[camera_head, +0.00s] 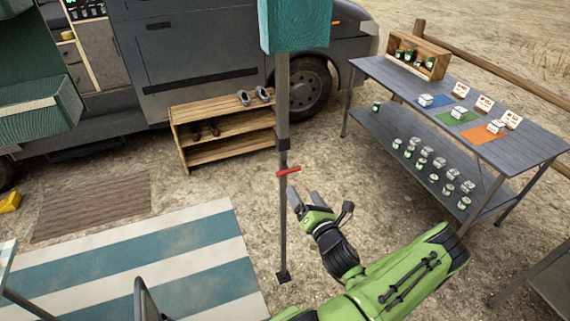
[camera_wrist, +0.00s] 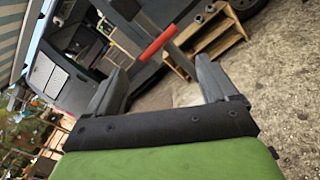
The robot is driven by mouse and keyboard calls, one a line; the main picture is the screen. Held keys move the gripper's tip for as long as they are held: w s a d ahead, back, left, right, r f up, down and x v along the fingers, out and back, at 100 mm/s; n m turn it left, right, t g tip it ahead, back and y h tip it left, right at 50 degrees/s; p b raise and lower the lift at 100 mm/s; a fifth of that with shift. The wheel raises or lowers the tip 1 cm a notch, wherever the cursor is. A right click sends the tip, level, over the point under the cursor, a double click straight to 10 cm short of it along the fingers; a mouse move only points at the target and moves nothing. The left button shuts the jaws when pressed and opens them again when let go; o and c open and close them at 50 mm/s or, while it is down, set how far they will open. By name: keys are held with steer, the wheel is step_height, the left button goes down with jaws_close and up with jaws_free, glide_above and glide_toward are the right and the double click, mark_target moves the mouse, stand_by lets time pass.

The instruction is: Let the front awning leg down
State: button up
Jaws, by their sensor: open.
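The front awning leg (camera_head: 282,105) is a grey upright pole below the teal awning end (camera_head: 295,25). A red lever (camera_head: 288,171) sticks out sideways from it at mid-height. A thinner lower section runs down to a small dark foot (camera_head: 283,277) at the ground. My gripper (camera_head: 306,195) is open and empty, just right of the pole and slightly below the red lever in the head view. In the wrist view the red lever (camera_wrist: 157,45) shows ahead, beyond the gap between my open fingers (camera_wrist: 160,78), apart from them. Part of the pole shows behind it.
A wooden shoe rack (camera_head: 225,125) stands behind the leg by the grey van (camera_head: 190,50). A grey table (camera_head: 470,95) with jars and cards stands to the right. A striped mat (camera_head: 150,265) lies to the left. Bare gravel surrounds the foot.

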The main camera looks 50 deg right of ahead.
glide_above(285, 189)
steer(key=shift+s+a+p, duration=0.1)
steer(key=shift+a+p, duration=0.05)
steer(key=shift+p, duration=0.2)
steer(key=c, duration=1.3)
step_height(285, 189, down, 12)
steer(key=b, duration=0.7)
steer(key=shift+f, duration=0.1)
steer(key=shift+s, duration=0.1)
steer(key=o, duration=1.3)
steer(key=p+v, duration=0.1)
steer(key=v, duration=1.4)
steer(key=shift+s+a+p, duration=0.2)
steer(key=shift+s+p, duration=0.1)
steer(key=shift+p, duration=0.05)
